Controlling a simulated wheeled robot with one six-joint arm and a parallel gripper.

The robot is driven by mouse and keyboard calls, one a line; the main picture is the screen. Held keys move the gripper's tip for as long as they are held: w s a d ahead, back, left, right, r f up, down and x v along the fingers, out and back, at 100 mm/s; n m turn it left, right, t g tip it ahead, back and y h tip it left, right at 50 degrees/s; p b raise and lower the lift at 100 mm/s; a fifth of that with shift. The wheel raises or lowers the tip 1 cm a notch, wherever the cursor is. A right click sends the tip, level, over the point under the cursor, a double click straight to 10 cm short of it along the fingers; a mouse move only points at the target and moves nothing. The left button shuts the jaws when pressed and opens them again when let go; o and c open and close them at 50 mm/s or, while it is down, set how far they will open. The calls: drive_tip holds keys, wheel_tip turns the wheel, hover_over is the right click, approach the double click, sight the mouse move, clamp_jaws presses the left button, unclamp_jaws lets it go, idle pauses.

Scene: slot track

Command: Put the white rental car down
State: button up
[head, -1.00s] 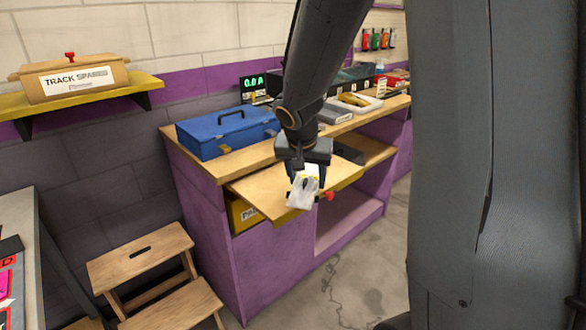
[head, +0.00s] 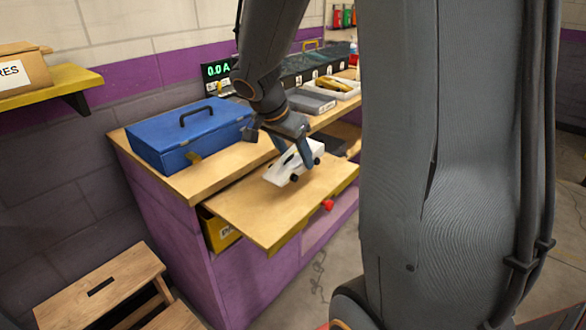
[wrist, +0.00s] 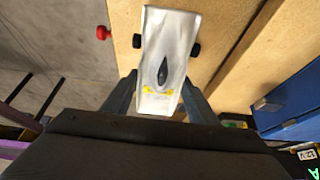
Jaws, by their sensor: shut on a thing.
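The white rental car (head: 290,163) is in my gripper (head: 294,158), over the wooden pull-out board (head: 275,217) in the head view. The car is tilted in the head view, with black wheels showing.
A blue toolbox (head: 188,132) stands on the bench top behind the board. A red knob (head: 328,205) is at the board's front edge. A wooden step stool (head: 105,290) stands at lower left. The board's front left part is bare.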

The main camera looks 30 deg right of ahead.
sight(295, 167)
drive_tip(key=shift+f, duration=2.15)
drive_tip(key=shift+a+f, duration=0.1)
drive_tip(key=shift+f, duration=0.05)
drive_tip(key=o, duration=1.2)
drive_tip(key=shift+r, duration=0.35)
drive_tip(key=b+v, duration=0.1)
drive_tip(key=v, duration=1)
drive_tip(key=shift+s+a+r, duration=0.1)
drive_tip(key=shift+a+r, duration=0.05)
drive_tip(key=shift+r, duration=0.15)
